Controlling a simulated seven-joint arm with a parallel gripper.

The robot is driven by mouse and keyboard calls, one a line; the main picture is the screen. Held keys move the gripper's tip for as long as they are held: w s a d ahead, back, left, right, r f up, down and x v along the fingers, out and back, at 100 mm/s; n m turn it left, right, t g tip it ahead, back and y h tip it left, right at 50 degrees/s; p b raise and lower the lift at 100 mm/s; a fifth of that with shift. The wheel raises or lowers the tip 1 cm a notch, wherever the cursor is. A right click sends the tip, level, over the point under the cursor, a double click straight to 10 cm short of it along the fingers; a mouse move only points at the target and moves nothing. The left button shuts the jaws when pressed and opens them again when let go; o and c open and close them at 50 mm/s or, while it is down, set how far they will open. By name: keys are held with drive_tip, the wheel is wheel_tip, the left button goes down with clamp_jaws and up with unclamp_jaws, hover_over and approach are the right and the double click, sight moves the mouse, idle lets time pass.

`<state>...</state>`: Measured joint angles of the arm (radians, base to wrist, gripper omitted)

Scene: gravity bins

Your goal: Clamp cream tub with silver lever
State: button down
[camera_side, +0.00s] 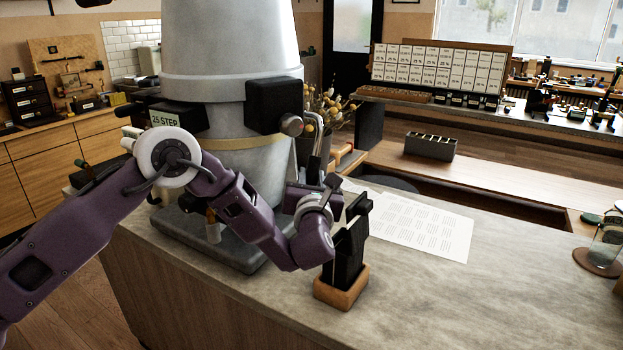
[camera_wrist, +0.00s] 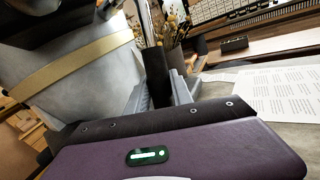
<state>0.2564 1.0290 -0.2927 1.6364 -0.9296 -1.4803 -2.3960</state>
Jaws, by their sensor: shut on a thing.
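The large pale cream tub (camera_side: 232,38) stands upright on a grey base (camera_side: 215,240), with a gold band around its lower part. Its side fills the left of the wrist view (camera_wrist: 90,88). A black block (camera_side: 274,105) with a round metal knob is fixed at its right side. The silver lever (camera_side: 317,150) hangs from there, and its metal bar shows in the wrist view (camera_wrist: 146,22), running into a black grip (camera_wrist: 156,72). My gripper (camera_wrist: 160,95) is shut on that black grip, one grey finger on each side. The lever's upper joint is partly hidden.
A wooden block (camera_side: 341,288) holding upright black pieces stands close to my wrist on the counter. A printed sheet (camera_side: 425,228) lies behind it. A glass vessel (camera_side: 602,250) stands at the far right. The counter's front right is clear.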

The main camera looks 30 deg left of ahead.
idle(0.4)
drive_tip(key=s+r+m+g+h, duration=0.2)
drive_tip(key=s+r+m+g, duration=0.1)
drive_tip(key=s+r+g, duration=0.2)
drive_tip(key=shift+s, duration=0.65)
drive_tip(key=shift+r, duration=0.1)
idle(0.3)
drive_tip(key=c, duration=1.1)
unclamp_jaws()
drive_tip(key=v, duration=0.7)
drive_tip(key=shift+r, duration=0.2)
